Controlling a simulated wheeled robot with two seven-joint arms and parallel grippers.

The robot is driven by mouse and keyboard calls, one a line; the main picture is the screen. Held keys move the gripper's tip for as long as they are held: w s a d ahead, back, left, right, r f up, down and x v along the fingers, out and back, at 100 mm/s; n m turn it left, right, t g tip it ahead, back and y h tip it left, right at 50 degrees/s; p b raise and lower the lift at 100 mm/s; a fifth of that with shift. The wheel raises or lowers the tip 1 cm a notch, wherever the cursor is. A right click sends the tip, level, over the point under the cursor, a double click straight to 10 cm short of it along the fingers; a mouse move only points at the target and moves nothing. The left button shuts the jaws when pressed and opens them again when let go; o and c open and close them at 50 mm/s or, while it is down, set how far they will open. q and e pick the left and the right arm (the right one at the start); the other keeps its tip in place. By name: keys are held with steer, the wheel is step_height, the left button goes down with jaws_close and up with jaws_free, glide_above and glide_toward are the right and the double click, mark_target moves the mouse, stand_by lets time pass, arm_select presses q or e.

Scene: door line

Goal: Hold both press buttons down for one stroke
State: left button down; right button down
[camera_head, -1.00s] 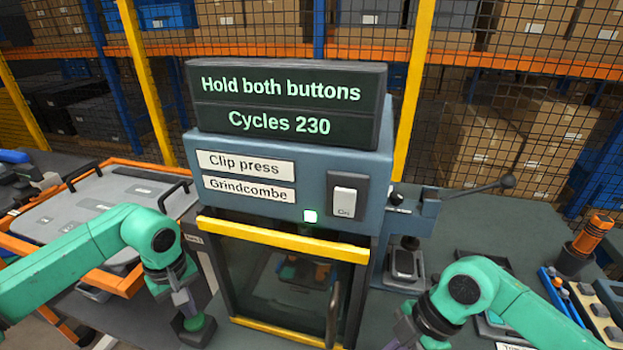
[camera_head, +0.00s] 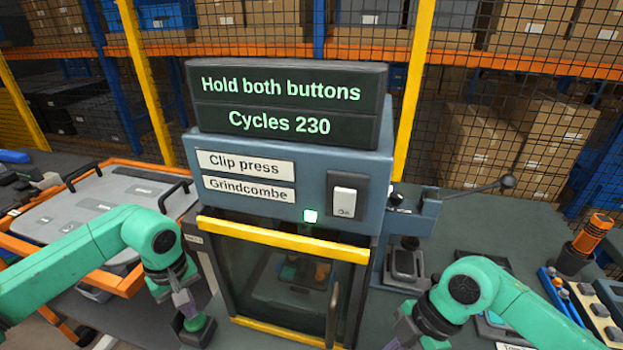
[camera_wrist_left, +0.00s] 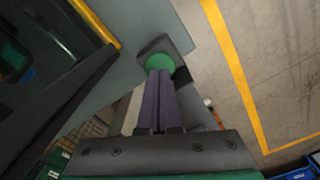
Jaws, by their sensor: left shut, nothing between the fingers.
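The clip press (camera_head: 285,180) stands in the middle, and its display (camera_head: 285,105) reads "Hold both buttons" and "Cycles 230". The left press button (camera_head: 197,322) is green, in a dark housing beside the press. My left gripper (camera_head: 187,308) is shut and empty, pointing down at this button. In the left wrist view its fingertips (camera_wrist_left: 159,74) meet the edge of the green cap (camera_wrist_left: 158,62); contact or depth cannot be told. My right gripper is low at the right, mostly hidden by its arm. The right button is not visible.
The press has a glass door (camera_head: 290,285) with yellow bars and a handle (camera_head: 332,315). A lever (camera_head: 470,189) sticks out at the right. An orange-rimmed tray (camera_head: 130,282) stands at the left. An orange-handled tool (camera_head: 590,235) and a small rack (camera_head: 600,315) are at the far right.

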arm_select(q)
steer(key=shift+f, duration=1.05)
arm_select(e)
steer(key=shift+f, duration=1.1)
stand_by(0.4)
steer(key=shift+r, duration=3.55)
